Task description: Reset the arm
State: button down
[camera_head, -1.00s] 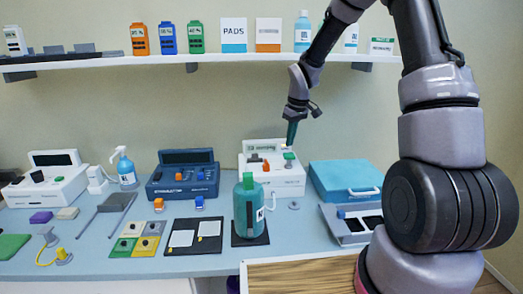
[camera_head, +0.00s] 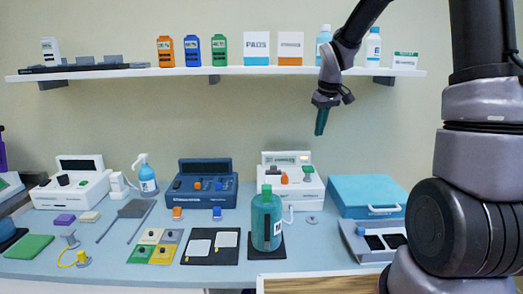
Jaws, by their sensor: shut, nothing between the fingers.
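My gripper (camera_head: 321,121) is at the upper right of the head view, with teal fingers pointing down. It is shut and empty. It hangs in free air in front of the wall, just below the shelf's height and above the white device (camera_head: 291,187). It touches nothing that I can see. My arm comes down from the top right, with its thick lower links at the right edge.
The wall shelf (camera_head: 230,70) with boxes and bottles is close to my wrist. On the blue table (camera_head: 110,262) stand a green bottle (camera_head: 266,222), a dark blue device (camera_head: 201,183), a teal case (camera_head: 366,192) and a spray bottle (camera_head: 147,180). Air left of my gripper is clear.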

jog(key=s+d+r+m+t, duration=0.1)
jog(key=s+r+m, duration=0.2)
jog(key=s+r, duration=0.2)
jog(key=s+d+r+m+t+y, duration=0.1)
jog(key=s+r, duration=0.4)
jog(key=s, duration=0.7)
jog(key=s+d+r+m+t, duration=0.2)
jog(key=s+r+m, duration=0.2)
jog(key=s, duration=0.5)
jog(key=shift+r+m, duration=0.3)
jog(key=shift+r, duration=0.25)
